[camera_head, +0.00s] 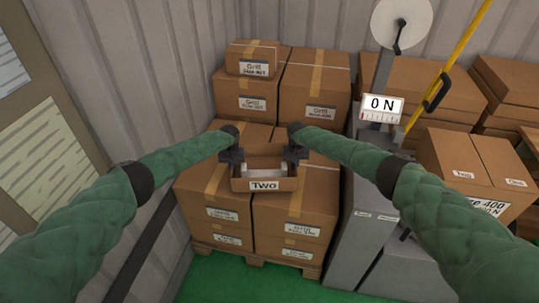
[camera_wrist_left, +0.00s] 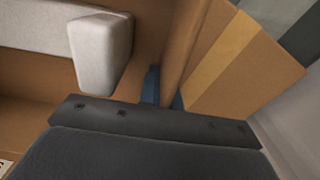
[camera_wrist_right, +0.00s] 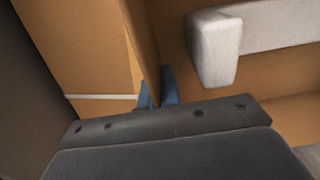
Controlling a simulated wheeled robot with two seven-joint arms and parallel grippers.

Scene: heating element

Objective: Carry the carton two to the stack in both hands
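The open carton labelled "Two" (camera_head: 265,185) is at the front of the stack (camera_head: 295,205), over its lower boxes. I cannot tell whether it rests on them or hangs just above. A white-grey piece (camera_head: 266,171) lies inside it; it also shows in the left wrist view (camera_wrist_left: 100,50) and the right wrist view (camera_wrist_right: 215,48). My left gripper (camera_head: 235,158) is at the carton's left wall, with blue fingertips on both sides of the cardboard. My right gripper (camera_head: 295,155) is at the right wall in the same way. Both appear shut on the walls.
Taller boxes marked "Grill" (camera_head: 315,92) stand behind the carton. The stack sits on a wooden pallet (camera_head: 255,259). Green floor (camera_head: 225,285) is clear in front.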

